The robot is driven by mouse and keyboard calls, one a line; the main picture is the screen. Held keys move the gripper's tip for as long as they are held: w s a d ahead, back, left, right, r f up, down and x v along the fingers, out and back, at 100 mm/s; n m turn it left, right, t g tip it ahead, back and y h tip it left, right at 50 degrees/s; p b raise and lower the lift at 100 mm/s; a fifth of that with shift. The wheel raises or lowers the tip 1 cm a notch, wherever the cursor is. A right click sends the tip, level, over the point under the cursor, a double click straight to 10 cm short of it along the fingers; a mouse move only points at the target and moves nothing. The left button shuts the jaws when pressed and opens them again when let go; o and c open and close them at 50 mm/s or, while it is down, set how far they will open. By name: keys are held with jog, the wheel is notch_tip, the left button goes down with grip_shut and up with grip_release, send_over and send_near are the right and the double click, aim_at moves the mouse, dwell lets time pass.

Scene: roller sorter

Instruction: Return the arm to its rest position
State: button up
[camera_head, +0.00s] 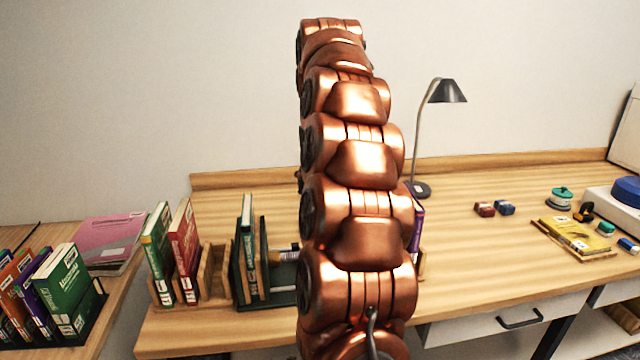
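My copper-coloured arm rises through the middle of the camera_head view, from the bottom edge almost to the top. It stands nearly upright in front of the desk and the wall, and its upper part leans slightly left. My gripper cannot be made out, so whether it is open or shut does not show. The arm hides the middle of the desk (460,240) and part of the book rack behind it.
Books stand in wooden racks (213,275) at the desk's left. A lower left table holds a black book rack (85,325) and a pink folder (108,240). A lamp (447,92) stands behind right. Small blocks (485,209) and a yellow book (575,238) lie right.

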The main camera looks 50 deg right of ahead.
dwell(0.4)
jog(key=s+a+f+n+p, duration=0.1)
jog(key=s+a+f+p, duration=0.15)
jog(key=a, duration=0.85)
jog(key=s+a+f+p, duration=0.1)
jog(key=s+a, duration=0.3)
jog(key=a, duration=0.8)
jog(key=s+a+f+g+p, duration=0.1)
jog(key=s+a+f, duration=0.3)
jog(key=s, duration=0.4)
jog(key=s+a+f+p, duration=0.1)
jog(key=s+a+f, duration=0.4)
jog(key=s, duration=0.4)
jog(key=shift+s+a+f+m+g, duration=0.2)
jog(key=shift+a+m+g, duration=0.1)
jog(key=shift+a+g, duration=0.1)
jog(key=shift+d, duration=0.1)
